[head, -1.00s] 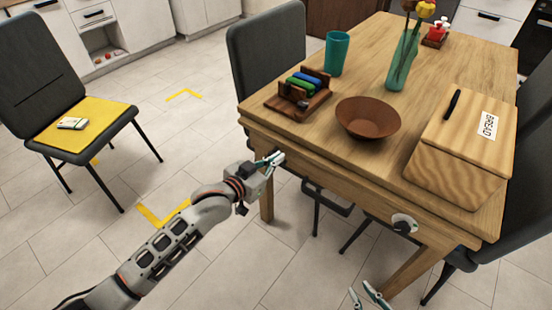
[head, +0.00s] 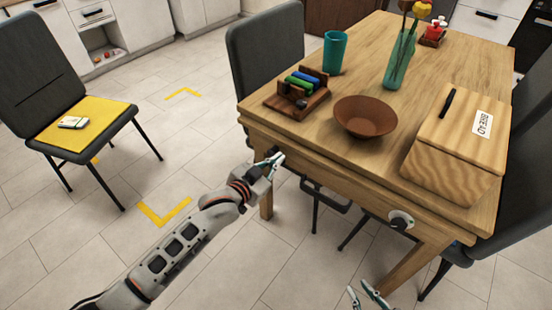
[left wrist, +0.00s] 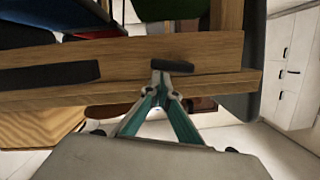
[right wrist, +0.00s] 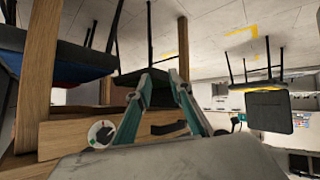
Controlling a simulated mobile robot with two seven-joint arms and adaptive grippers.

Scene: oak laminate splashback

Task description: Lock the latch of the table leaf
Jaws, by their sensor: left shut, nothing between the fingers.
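The wooden table (head: 440,62) has a leaf edge along its near side. My left gripper (head: 277,159) is at this edge, near the left corner. In the left wrist view its fingers (left wrist: 160,72) are shut and empty, with the tips against or just in front of a short black bar (left wrist: 172,66) on the wood. This bar may be the latch; I cannot tell its lock state. A longer dark strip (left wrist: 50,75) lies left of it. My right gripper (head: 368,290) is open and empty, low in front of the table; its fingers show in the right wrist view (right wrist: 162,78).
A round white plate with a dark knob (head: 400,220) is on the table front at right, with a black handle (head: 325,195) left of it. A bread box (head: 450,160), brown bowl (head: 366,117) and wooden organiser (head: 298,95) stand on top. Chairs flank the table.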

